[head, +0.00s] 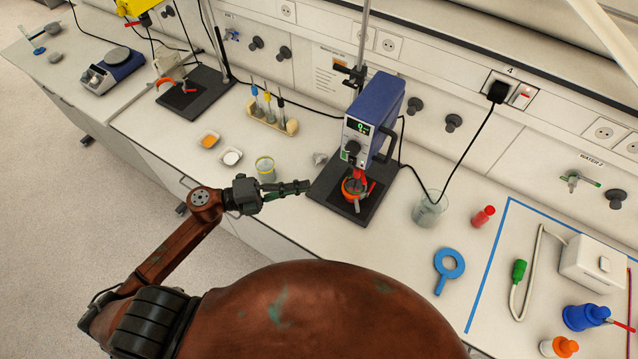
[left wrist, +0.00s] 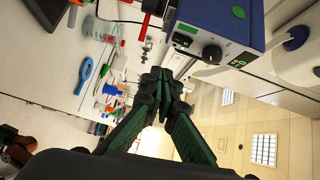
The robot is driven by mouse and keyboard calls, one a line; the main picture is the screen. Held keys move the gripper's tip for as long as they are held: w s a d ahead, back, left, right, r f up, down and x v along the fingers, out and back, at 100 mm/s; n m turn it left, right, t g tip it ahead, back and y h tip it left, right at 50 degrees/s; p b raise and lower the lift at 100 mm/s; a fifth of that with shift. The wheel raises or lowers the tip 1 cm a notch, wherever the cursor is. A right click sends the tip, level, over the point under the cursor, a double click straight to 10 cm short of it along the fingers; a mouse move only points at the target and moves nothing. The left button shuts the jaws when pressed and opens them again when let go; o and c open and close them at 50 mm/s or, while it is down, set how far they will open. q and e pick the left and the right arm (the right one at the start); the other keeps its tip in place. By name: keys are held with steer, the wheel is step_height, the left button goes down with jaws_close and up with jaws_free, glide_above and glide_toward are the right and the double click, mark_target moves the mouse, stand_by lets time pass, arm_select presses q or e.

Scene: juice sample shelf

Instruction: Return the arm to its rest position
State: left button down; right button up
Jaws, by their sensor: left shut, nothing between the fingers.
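My left arm (head: 165,255) reaches in from the left in the head view. Its gripper (head: 305,187) is shut and empty, held over the front of the bench just left of the black base of the blue stirrer. In the left wrist view its dark green fingers (left wrist: 162,76) meet at the tips with nothing between them. The blue stirrer (head: 370,115) stands on a stand, with an orange vessel (head: 353,187) beneath it. The stirrer also shows in the left wrist view (left wrist: 220,25), close to the fingers. My right gripper is not seen.
A beaker with yellow contents (head: 265,168) stands just behind the left gripper. Two small dishes (head: 208,140) (head: 230,157), a rack with pipettes (head: 272,120), a glass beaker (head: 428,212) and a blue ring tool (head: 449,268) are on the bench. The floor at left is clear.

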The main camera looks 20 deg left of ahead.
arm_select(q)
steer(key=shift+s+a, duration=0.25)
steer(key=shift+a, duration=0.25)
